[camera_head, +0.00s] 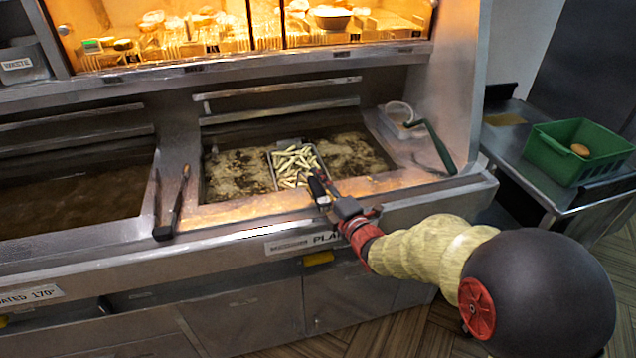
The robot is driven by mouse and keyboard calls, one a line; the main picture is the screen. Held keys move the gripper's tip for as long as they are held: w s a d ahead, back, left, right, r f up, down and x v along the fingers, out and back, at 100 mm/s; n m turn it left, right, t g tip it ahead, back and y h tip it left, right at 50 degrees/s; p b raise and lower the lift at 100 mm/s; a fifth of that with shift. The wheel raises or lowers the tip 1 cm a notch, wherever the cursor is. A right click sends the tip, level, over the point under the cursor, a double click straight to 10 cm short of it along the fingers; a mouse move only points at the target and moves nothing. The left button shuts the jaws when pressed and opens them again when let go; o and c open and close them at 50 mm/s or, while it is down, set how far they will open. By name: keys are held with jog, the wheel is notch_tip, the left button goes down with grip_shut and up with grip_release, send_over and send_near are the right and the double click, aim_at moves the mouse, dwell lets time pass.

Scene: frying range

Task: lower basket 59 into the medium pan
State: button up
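A wire basket (272,161) full of pale fries or sticks sits in the middle of the oil of the central pan (230,181); how deep it lies in the oil is hard to tell. Its number cannot be read. My gripper (323,188) is at the front end of the basket, over the pan's front edge, where the basket's handle would be. The fingers overlap the dark handle, and whether they are closed on it is too small to see. The label below the pan is only partly legible, because my arm covers its right end.
Another pan of dark oil (70,190) lies to the left. Tongs (178,205) rest on the divider between the pans. A strainer with a green handle (432,146) lies on the right ledge. A green crate (572,163) stands on the right side table. A lit food display is above.

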jog(key=v, duration=1.2)
jog(key=d+f+m+g+h, duration=0.3)
jog(key=d+f+m+h, duration=0.25)
jog(key=f+m, duration=0.4)
jog(key=s+d+f+m+g+h+p, duration=0.15)
jog(key=s+d+m+g+h, duration=0.3)
jog(key=s+d+m, duration=0.45)
jog(key=s+r+m+g+p, duration=0.1)
jog(key=s+r+m+g, duration=0.1)
jog(key=s+r, duration=0.45)
jog(key=s+r+m+g+p, duration=0.2)
jog(key=s+r+m+g, duration=0.15)
jog(key=s, duration=0.55)
notch_tip(320, 180, up, 12)
jog(key=s+a+t+y+p, duration=0.1)
jog(key=s+t+p, duration=0.1)
jog(key=s+t, duration=0.1)
jog(key=shift+p, duration=0.3)
